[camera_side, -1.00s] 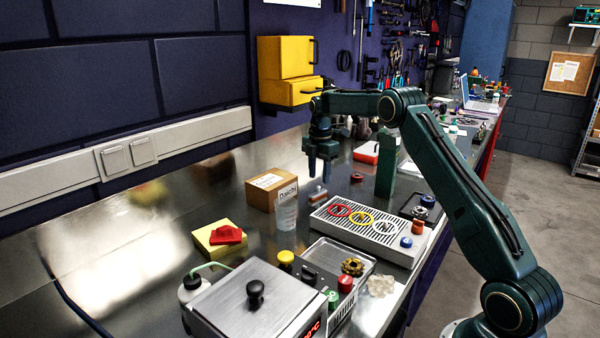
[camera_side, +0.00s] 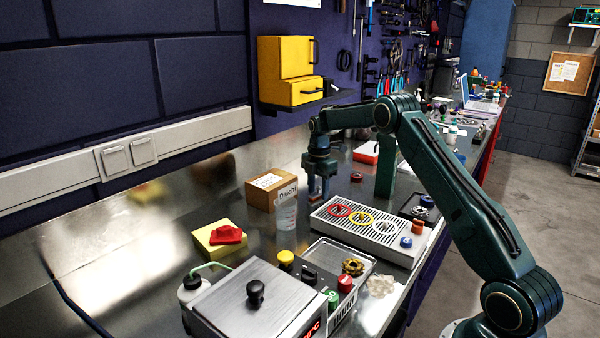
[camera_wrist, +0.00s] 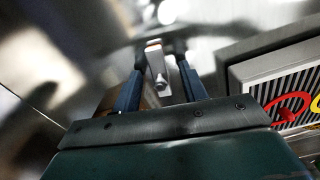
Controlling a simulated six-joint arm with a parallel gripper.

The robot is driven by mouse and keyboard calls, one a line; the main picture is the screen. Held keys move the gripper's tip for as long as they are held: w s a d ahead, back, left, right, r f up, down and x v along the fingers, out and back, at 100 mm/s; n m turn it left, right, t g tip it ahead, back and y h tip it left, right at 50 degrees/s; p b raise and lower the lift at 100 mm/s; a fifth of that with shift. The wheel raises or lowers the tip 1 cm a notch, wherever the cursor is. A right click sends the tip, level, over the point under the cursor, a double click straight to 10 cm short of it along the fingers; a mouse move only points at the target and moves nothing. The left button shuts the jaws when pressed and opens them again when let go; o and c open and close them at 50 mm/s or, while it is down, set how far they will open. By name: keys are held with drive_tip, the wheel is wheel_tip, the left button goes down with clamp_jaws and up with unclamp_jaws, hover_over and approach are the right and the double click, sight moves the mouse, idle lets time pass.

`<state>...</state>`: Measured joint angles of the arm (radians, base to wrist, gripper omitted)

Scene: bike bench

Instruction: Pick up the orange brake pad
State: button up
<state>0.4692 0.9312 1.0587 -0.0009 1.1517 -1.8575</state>
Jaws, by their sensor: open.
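The brake pad (camera_wrist: 154,58) lies on the metal bench, a small pale grey piece with an orange-red edge at its far end. My gripper (camera_side: 318,192) points down over it, low above the bench, beside the cardboard box. In the wrist view, my gripper (camera_wrist: 158,62) is open, with one dark blue finger on each side of the pad. I cannot tell whether either finger touches it. In the side view the fingers mostly hide the pad.
A cardboard box (camera_side: 262,196) and a clear cup (camera_side: 287,212) stand just left of my gripper. A grey slotted tray (camera_side: 345,232) with coloured rings is close on the right. A green post (camera_side: 386,168) stands behind it. The bench at far left is clear.

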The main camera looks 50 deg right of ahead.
idle(0.3)
clamp_jaws()
drive_tip(key=shift+r, duration=0.1)
drive_tip(key=shift+r, duration=4.95)
